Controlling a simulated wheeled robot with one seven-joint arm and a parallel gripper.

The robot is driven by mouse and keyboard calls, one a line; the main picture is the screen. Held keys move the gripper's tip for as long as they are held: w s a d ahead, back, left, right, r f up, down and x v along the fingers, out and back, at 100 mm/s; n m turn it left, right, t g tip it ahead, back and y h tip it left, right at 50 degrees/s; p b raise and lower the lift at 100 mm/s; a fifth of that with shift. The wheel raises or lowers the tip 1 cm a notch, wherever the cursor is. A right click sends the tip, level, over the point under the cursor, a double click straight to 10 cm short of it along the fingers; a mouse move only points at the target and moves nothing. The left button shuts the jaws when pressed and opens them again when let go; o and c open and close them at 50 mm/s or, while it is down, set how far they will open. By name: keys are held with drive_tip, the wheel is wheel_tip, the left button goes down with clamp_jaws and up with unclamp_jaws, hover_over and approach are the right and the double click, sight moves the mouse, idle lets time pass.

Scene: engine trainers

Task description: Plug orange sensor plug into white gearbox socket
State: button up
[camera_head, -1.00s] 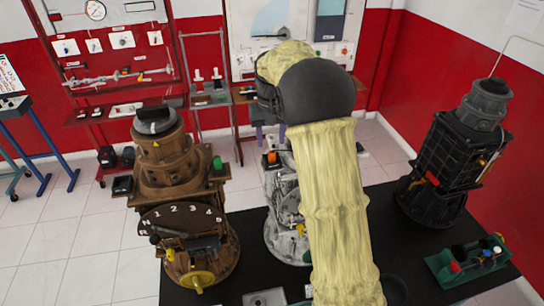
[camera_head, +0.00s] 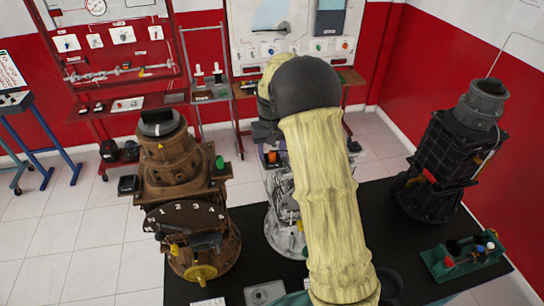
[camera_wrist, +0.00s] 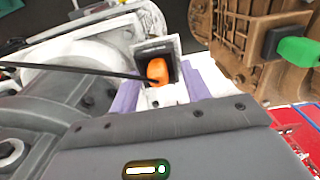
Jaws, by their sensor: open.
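The white gearbox (camera_head: 284,232) stands on the black table, partly hidden behind my arm. The orange plug (camera_head: 270,158) shows at its upper left. In the wrist view the orange plug (camera_wrist: 157,70) sits at a dark square recess with a pale frame (camera_wrist: 172,46). I cannot tell whether it is seated there. A thin black line, perhaps its cable, runs left from it. My gripper (camera_wrist: 160,92) is open, its purple fingers on either side of the plug, apparently apart from it. The head view hides the fingertips.
A brown gearbox (camera_head: 178,185) with a green plug (camera_head: 220,162) stands close on the left. A black gearbox (camera_head: 452,150) stands on the right, and a green tray (camera_head: 465,260) is in front of it. The black table (camera_head: 385,225) has bare room between them.

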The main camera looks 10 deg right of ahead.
sight(273, 151)
drive_tip(key=shift+d, duration=0.15)
drive_tip(key=c, duration=1)
drive_tip(key=shift+r, duration=0.15)
drive_tip(key=shift+r+b, duration=0.3)
drive_tip(key=shift+b, duration=0.05)
wheel_tip(273, 151, up, 9)
drive_tip(key=b, duration=0.3)
drive_tip(key=shift+r+b, duration=0.15)
drive_tip(key=shift+b, duration=0.2)
